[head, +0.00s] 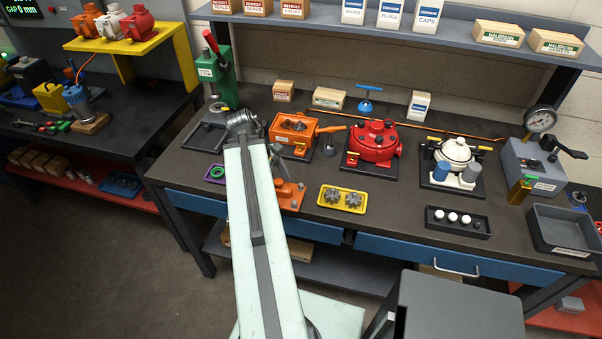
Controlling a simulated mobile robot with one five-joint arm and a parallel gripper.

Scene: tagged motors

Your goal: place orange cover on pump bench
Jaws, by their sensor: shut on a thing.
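The orange cover (290,195) shows just right of my pale arm link, at the front edge of the dark pump bench (320,222). My gripper (277,170) is mostly hidden behind that link; only a small part shows at the cover's upper left, and it is shut on the cover. I cannot tell whether the cover touches the bench top. Behind it, the orange pump body (293,136) stands open on a dark base, its inside showing.
A yellow tray with gears (343,199) lies right of the cover. A red pump (373,145), a white pump (455,155), a black tray (458,222) and a grey bin (562,231) stand farther right. A green press (216,75) stands at the left. A shelf overhangs the back.

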